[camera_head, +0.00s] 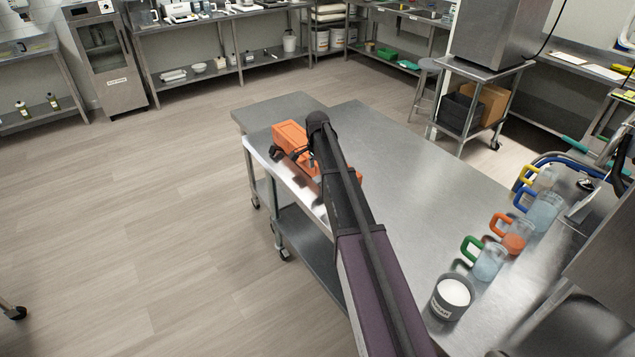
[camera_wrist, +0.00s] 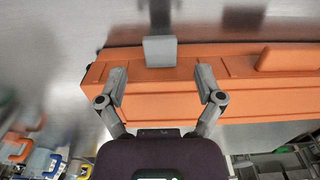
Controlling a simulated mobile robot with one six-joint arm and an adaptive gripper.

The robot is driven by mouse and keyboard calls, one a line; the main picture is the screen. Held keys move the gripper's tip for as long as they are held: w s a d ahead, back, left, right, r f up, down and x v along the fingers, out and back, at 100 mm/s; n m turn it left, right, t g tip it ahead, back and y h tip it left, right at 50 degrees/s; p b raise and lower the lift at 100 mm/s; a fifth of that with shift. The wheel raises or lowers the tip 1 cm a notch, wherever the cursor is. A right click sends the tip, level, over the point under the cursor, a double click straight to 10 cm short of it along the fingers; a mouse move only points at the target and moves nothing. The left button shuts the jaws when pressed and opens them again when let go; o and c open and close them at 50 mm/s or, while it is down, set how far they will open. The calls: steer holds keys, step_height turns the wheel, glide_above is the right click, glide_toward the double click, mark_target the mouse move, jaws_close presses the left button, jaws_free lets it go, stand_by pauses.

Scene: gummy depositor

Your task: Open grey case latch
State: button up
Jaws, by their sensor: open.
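An orange case (camera_head: 291,136) lies at the far end of the steel table, partly hidden behind my arm. In the wrist view the case (camera_wrist: 150,107) spans the picture from left to right. A grey latch (camera_wrist: 160,51) sits at its upper edge in that view, near the middle. My gripper (camera_wrist: 161,84) is open over the case, with its fingers spread wide. Its fingertips are on either side of the latch's line, a little below the latch in the picture, and nothing is between them. Whether the fingertips touch the case cannot be told. The latch cannot be made out in the head view.
On the steel table (camera_head: 410,165), jugs with green (camera_head: 490,262), orange (camera_head: 514,236), blue and yellow handles stand at the right, beside a dark tub (camera_head: 452,297) of white contents. The middle of the table is clear. A smaller grey surface (camera_head: 262,112) adjoins the far end.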

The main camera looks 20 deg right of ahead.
mark_target(317, 179)
steer(key=shift+f+b, duration=1.3)
steer(key=shift+f, duration=0.35)
steer(key=c, duration=1.2)
